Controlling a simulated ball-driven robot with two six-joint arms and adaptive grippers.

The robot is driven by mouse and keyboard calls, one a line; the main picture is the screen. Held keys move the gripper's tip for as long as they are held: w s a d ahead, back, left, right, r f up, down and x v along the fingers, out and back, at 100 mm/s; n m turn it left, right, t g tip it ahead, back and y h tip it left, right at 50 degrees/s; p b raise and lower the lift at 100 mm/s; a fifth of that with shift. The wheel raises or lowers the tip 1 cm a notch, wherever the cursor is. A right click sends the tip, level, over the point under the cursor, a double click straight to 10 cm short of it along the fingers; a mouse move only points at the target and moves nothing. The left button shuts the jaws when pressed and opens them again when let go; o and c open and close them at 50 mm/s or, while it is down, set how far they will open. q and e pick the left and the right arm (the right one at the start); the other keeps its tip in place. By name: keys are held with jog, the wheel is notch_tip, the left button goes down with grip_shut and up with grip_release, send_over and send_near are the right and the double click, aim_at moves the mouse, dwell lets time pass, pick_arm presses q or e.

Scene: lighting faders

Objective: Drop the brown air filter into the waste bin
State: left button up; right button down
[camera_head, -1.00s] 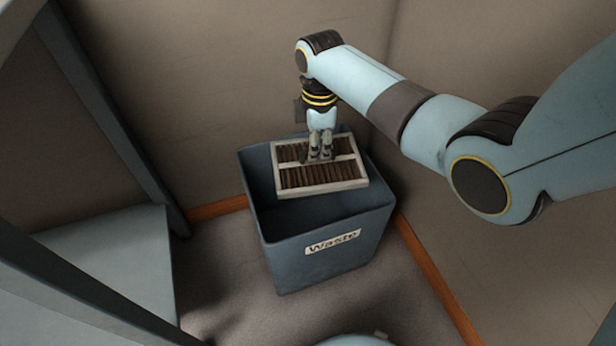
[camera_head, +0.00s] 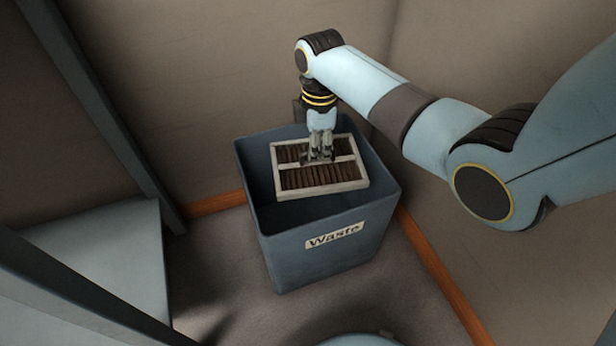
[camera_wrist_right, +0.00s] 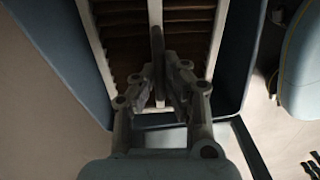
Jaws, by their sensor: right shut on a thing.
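The brown air filter (camera_head: 320,179) has dark brown pleats in a pale frame with a middle bar. It is over the open mouth of the waste bin (camera_head: 325,255), a blue-grey box with a "Waste" label on its front. My right gripper (camera_head: 319,157) reaches down from above and is shut on the filter's middle bar. In the right wrist view, the fingers (camera_wrist_right: 160,75) close on the bar of the filter (camera_wrist_right: 190,22), with bin walls (camera_wrist_right: 235,60) around it. How far the filter is below the rim is hard to tell. My left gripper is not in view.
The bin stands on a grey floor (camera_head: 235,275) in a corner between brown walls (camera_head: 210,80) with orange skirting (camera_head: 440,275). A pale blue-grey surface (camera_head: 105,250) and dark post (camera_head: 100,100) are at the left.

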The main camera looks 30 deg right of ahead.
jog(key=c, duration=1.4)
grip_release()
jog(key=shift+r, duration=0.1)
notch_tip(320, 180, up, 12)
